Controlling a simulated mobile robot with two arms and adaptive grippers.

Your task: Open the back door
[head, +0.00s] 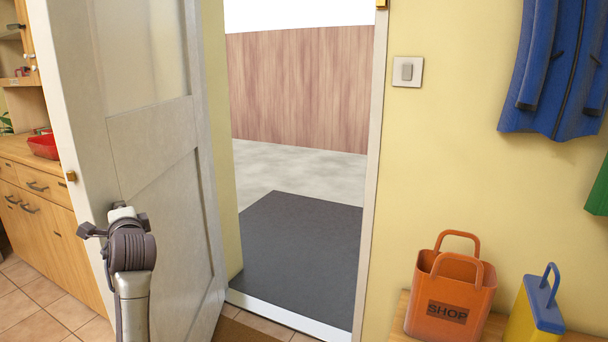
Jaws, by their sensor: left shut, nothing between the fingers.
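The back door (165,170) is a white panelled door with a pane in its upper half. It stands swung open into the room, on the left of the doorway. My left gripper (123,213) is shut and empty, in front of the door's face near its free edge. My wrist hides part of the gripper and of the door behind it. I cannot tell whether it touches the door. A handle is not clearly seen there. My right gripper is not in view.
The doorway shows a dark mat (300,250), pale paving and a wooden fence (300,90). A wooden cabinet (45,200) with a red bowl (43,146) stands left. An orange bag (452,295) and a yellow-blue container (537,312) stand on a bench at right. Blue clothing (560,65) hangs above.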

